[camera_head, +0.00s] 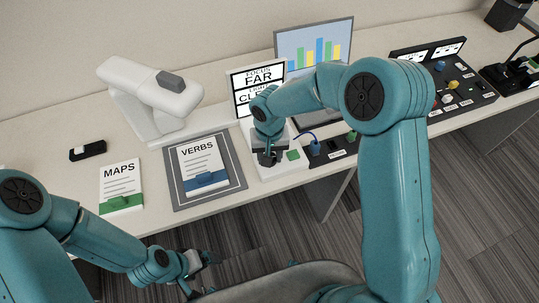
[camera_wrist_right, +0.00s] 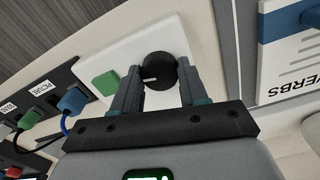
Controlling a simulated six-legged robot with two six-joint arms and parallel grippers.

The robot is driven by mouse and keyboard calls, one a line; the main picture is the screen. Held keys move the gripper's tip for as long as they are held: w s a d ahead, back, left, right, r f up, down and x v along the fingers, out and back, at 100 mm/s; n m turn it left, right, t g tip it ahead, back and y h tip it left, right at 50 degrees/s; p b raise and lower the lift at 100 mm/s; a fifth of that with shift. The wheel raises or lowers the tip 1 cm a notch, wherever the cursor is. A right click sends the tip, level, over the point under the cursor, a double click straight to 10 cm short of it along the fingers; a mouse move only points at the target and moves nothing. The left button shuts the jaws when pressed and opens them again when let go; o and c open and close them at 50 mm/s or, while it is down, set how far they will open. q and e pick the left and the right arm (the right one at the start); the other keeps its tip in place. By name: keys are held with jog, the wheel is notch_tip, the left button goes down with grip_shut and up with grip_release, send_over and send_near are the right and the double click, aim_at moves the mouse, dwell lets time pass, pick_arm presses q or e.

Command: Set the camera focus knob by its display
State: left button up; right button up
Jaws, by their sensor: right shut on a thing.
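The focus knob (camera_wrist_right: 158,72) is round and black with a white pointer line, on a white control box (camera_wrist_right: 112,48) beside a green square button (camera_wrist_right: 106,83). In the head view the box (camera_head: 262,172) stands at the desk's front edge. The display (camera_head: 243,82) behind it reads "FOCUS FAR" and a lower line that looks like "LIGHT CLEAR", partly hidden by my right arm. My right gripper (camera_wrist_right: 158,92) is shut on the knob from above; in the head view the gripper (camera_head: 268,158) hides the knob. My left gripper (camera_head: 197,270) hangs below the desk's front edge, its jaws unclear.
A white document camera (camera_head: 150,95) stands over a grey mat (camera_head: 235,180) bearing the VERBS booklet (camera_head: 203,165). A MAPS booklet (camera_head: 120,188) lies left. A laptop (camera_head: 314,42), a cable panel (camera_head: 338,155) and a black switch panel (camera_head: 462,85) are right.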

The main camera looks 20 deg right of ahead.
jog(key=n+b, duration=0.1)
jog(key=n, duration=0.3)
jog(key=shift+n, duration=0.3)
jog(key=n+b, duration=0.1)
jog(key=n, duration=0.3)
jog(key=shift+r+n, duration=0.1)
jog(key=shift+n, duration=0.2)
jog(key=o, duration=1)
jog(key=shift+o, duration=0.2)
notch_tip(320, 180, up, 16)
jog(key=shift+r, duration=0.15)
